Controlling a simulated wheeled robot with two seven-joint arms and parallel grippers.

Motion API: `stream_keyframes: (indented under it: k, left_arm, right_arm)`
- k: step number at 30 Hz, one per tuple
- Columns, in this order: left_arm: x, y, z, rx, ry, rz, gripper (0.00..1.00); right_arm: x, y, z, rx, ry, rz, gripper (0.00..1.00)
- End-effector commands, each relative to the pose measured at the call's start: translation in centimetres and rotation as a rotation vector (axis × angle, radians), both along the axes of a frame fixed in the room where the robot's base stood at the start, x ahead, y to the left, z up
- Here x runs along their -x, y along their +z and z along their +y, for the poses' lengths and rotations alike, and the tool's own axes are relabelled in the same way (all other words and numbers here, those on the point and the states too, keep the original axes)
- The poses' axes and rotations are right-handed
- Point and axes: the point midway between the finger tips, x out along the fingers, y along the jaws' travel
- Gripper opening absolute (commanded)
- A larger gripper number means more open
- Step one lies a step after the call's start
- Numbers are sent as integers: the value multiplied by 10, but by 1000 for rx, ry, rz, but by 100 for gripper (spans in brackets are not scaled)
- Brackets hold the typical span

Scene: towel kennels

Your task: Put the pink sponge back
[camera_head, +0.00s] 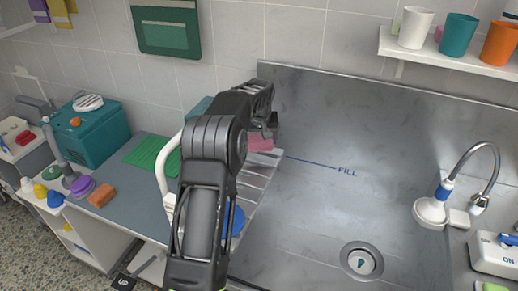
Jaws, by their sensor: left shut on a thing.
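My left arm reaches up the middle of the head view, and its gripper (268,130) is by the left side of the steel sink, near the back wall. A pink sponge (260,144) shows right under the jaws, and the gripper is shut on it. My arm and gripper hide part of the sponge. It is over the ribbed left part of the sink (262,182); I cannot tell whether it touches the surface. My right gripper is not in view.
A teal box (95,140), a green ribbed mat (152,152) and an orange sponge (101,196) are on the left counter. A shelf (450,60) with cups hangs at upper right. A tap (484,165) stands at right. The sink's middle is clear.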

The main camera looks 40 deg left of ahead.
Motion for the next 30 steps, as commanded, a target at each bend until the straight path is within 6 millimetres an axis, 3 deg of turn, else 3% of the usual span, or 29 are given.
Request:
stream_keyframes:
  k: [9,21,22,27,30]
  left_arm:
    - [1,-43,0,2,0,4,48]
    - [0,-50,0,1,0,2,48]
    - [0,-50,0,1,0,2,86]
    - [0,-49,0,1,0,2,100]
    - [0,-49,0,1,0,2,100]
  right_arm:
    - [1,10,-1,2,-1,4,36]
    - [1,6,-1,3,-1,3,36]
    - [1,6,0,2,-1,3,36]
    - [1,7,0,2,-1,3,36]
    - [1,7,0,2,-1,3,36]
